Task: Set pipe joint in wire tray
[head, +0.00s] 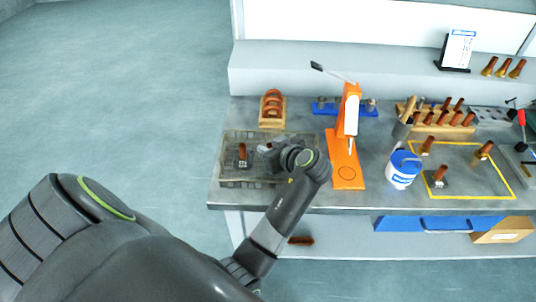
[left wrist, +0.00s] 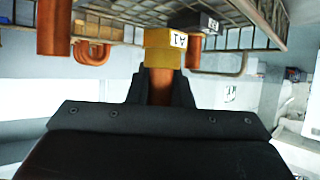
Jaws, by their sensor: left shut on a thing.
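The wire tray (head: 252,184) is a grey mesh basket at the left end of the bench; its mesh also shows at the top of the left wrist view (left wrist: 262,22). My left gripper (head: 270,149) is over the tray. In the left wrist view, its fingers (left wrist: 161,88) are shut on a pipe joint (left wrist: 164,50), a copper tube with a brass block labelled in black and white at its end. In the head view the gripper hides most of this joint. Another copper-topped joint (head: 242,153) stands upright in the tray's left half. My right gripper is out of view.
An orange press (head: 345,172) stands just right of the tray. A wooden block with copper bends (head: 272,109) is behind it. Further right are a white-and-blue tub (head: 403,170), a yellow-outlined area with several joints, and a wooden rack (head: 440,119).

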